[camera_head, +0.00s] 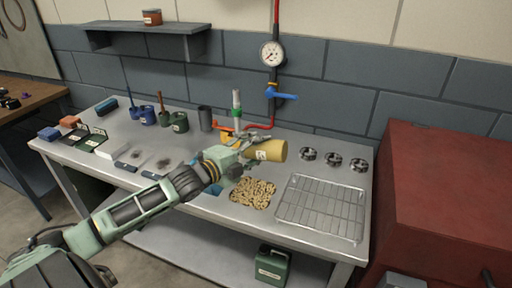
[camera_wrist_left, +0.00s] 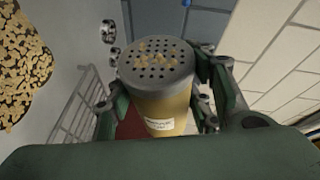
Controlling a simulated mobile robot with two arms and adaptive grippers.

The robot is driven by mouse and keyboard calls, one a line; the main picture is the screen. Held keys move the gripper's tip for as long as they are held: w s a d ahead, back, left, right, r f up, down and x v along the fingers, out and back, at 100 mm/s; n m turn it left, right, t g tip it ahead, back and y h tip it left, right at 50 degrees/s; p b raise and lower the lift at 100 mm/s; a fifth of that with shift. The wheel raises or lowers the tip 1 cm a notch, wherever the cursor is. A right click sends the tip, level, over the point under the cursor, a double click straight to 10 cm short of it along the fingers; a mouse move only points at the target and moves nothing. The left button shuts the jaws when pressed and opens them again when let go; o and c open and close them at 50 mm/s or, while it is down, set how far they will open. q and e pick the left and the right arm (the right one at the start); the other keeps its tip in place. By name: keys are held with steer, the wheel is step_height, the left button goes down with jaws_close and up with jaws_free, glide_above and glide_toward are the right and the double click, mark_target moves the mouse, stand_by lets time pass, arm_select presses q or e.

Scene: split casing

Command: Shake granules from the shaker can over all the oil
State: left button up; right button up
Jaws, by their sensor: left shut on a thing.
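My left gripper (camera_head: 240,158) is shut on the yellow shaker can (camera_head: 268,150) and holds it tilted on its side above the bench. In the left wrist view the can (camera_wrist_left: 160,108) sits between the fingers, with its grey perforated lid (camera_wrist_left: 156,65) toward the camera and some granules on the lid. A patch of tan granules (camera_head: 253,193) lies on the bench below the gripper. It also shows at the left of the wrist view (camera_wrist_left: 22,60), with dark oil visible between the granules. My right gripper is not in view.
A wire rack (camera_head: 322,208) lies right of the granules, with three metal rings (camera_head: 332,159) behind it. A valve pipe with a blue handle (camera_head: 285,96) and gauge stands behind. Mugs, brushes and trays fill the left side. A red cabinet (camera_head: 445,190) stands at right.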

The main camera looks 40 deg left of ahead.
arm_select(q)
step_height(320, 180, up, 2)
steer(key=m+p, duration=0.1)
steer(key=p, duration=0.1)
steer(key=m+g+y+p, duration=0.1)
steer(key=p, duration=0.1)
steer(key=m+p, duration=0.2)
steer(key=shift+r+g, duration=0.25)
steer(key=shift+g, duration=0.05)
steer(key=shift+f+m+y+p, duration=0.1)
steer(key=shift+m+y+p, duration=0.3)
steer(key=shift+m, duration=0.1)
step_height(320, 180, up, 2)
steer(key=m+g+y+p, duration=0.1)
steer(key=m+y+p, duration=0.1)
steer(key=p, duration=0.5)
steer(key=shift+m+g, duration=0.3)
steer(key=shift+m, duration=0.4)
steer(key=shift+m+y+p, duration=0.4)
steer(key=shift+p, duration=0.2)
steer(key=shift+r+m+g+y+p, duration=0.3)
steer(key=shift+r+m+y+p, duration=0.2)
steer(key=shift+m+p, duration=0.1)
steer(key=shift+m+y+b, duration=0.3)
steer(key=shift+m, duration=0.2)
steer(key=shift+r+m+g+y, duration=0.35)
steer(key=shift+m+y, duration=0.55)
steer(key=shift+m, duration=0.3)
